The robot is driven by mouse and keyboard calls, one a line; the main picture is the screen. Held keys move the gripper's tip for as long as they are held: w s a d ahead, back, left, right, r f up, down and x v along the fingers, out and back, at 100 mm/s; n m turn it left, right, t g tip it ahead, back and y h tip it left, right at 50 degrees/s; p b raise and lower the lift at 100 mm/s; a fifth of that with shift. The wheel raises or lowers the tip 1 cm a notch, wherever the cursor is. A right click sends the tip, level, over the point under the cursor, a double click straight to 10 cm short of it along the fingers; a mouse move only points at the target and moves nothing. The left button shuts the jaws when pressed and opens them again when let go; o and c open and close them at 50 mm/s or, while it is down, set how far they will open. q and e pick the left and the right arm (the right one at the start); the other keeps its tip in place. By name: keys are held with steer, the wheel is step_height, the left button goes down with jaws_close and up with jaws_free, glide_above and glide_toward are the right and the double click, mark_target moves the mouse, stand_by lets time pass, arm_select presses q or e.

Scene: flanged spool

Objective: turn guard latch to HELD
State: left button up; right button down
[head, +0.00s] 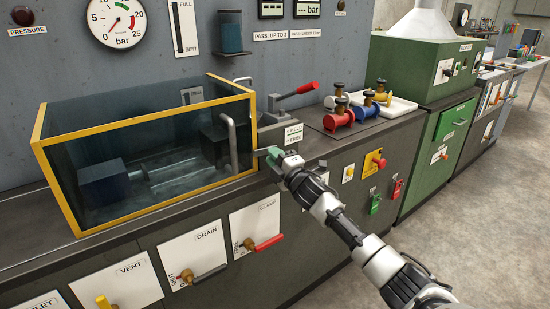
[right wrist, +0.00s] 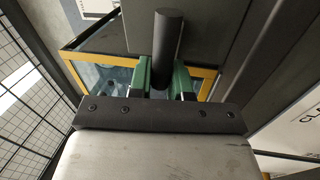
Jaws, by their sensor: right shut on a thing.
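The guard (head: 150,190) is a clear box with yellow edges and a grey handle (head: 232,145) at its right end. The white HELD and FREE labels (head: 293,133) sit just right of it, on a block beside the box. My right gripper (head: 270,153) is just below these labels. In the right wrist view its green fingers (right wrist: 162,80) are shut on a dark round bar, seemingly the latch handle (right wrist: 168,35). The gripper hides much of the latch in the head view, so I cannot tell which label it points to. My left gripper is not in view.
A red-handled lever (head: 295,93) rises behind the labels. A tray (head: 390,104) and several coloured valve pieces (head: 340,113) stand to the right. The front panel carries valves marked VENT, DRAIN (head: 200,255) and CLAMP (head: 258,232). Open floor (head: 470,220) lies to the right.

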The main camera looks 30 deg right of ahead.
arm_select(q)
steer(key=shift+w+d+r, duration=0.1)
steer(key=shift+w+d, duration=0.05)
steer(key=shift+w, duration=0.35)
arm_select(e)
steer(key=shift+f+n, duration=0.25)
steer(key=shift+n, duration=0.35)
steer(key=c, duration=1.1)
jaws_free()
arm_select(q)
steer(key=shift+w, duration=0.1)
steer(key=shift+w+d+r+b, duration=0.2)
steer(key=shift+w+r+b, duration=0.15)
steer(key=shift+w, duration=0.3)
arm_select(e)
steer(key=shift+v, duration=5.4)
steer(key=shift+d, duration=0.1)
